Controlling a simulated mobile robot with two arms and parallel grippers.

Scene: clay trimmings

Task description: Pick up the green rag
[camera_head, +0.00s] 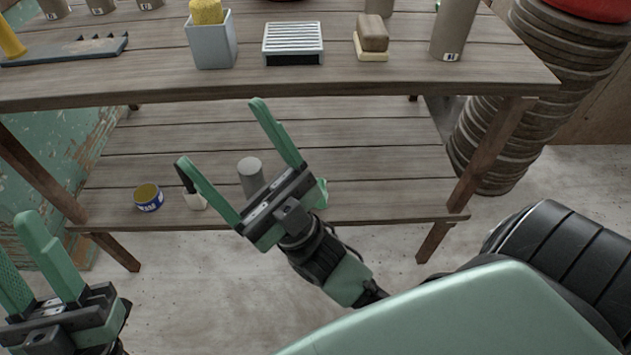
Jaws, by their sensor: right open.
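A grey cylinder (250,173) on that shelf shows between the fingers, partly hidden by the gripper. My left gripper (14,243) is at the lower left, open and empty, away from the table.
The lower shelf also holds a blue-and-yellow tin (148,198) and a small white, dark-topped item (195,201). On the tabletop (150,75) stand a grey pot with a yellow sponge (212,42), a slatted box (293,43), a brush (372,38) and a tube (454,28). Stacked discs (560,70) stand right.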

